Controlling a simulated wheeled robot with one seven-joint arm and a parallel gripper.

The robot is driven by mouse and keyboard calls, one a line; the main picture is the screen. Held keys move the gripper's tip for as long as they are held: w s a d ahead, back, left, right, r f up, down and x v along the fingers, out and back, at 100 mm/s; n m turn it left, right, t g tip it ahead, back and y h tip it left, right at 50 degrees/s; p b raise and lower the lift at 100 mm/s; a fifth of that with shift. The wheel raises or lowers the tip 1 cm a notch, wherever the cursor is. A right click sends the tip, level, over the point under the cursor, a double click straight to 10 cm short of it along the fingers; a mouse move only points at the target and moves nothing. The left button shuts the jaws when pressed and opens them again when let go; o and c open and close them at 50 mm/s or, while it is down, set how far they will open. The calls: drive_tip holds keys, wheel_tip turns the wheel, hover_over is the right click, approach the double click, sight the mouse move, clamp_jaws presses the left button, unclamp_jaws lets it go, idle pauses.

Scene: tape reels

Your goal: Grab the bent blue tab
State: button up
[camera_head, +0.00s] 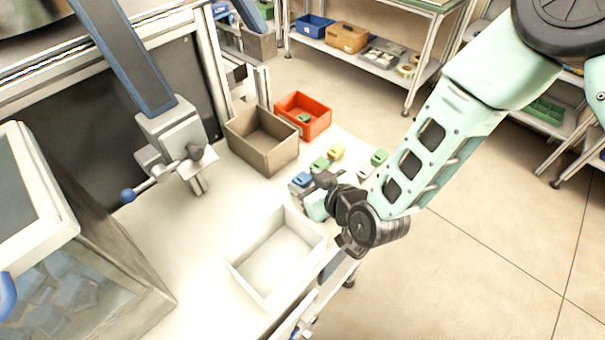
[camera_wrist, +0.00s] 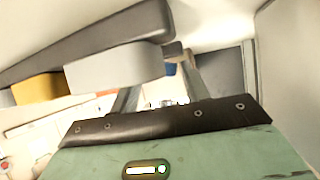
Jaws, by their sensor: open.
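A small blue tab (camera_head: 301,180) lies on the white worktop in the head view, at the near left end of a group of small coloured tabs. Whether it is bent is too small to tell. My gripper (camera_head: 318,182) is low over the worktop, just right of the blue tab and partly in front of it. I cannot tell whether they touch. In the wrist view the fingers of my gripper (camera_wrist: 160,92) stand apart, with nothing clearly held between them. A small blue patch shows beyond the fingers there, too unclear to name.
Green (camera_head: 320,164) and yellow (camera_head: 336,151) tabs lie close behind the blue one; another green tab (camera_head: 380,157) is to the right. A white bin (camera_head: 233,264) stands in front, a brown bin (camera_head: 268,160) and a red bin (camera_head: 318,129) behind. A press-like machine (camera_head: 172,130) stands left.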

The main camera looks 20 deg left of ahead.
drive_tip(key=shift+a, duration=0.1)
drive_tip(key=c, duration=0.6)
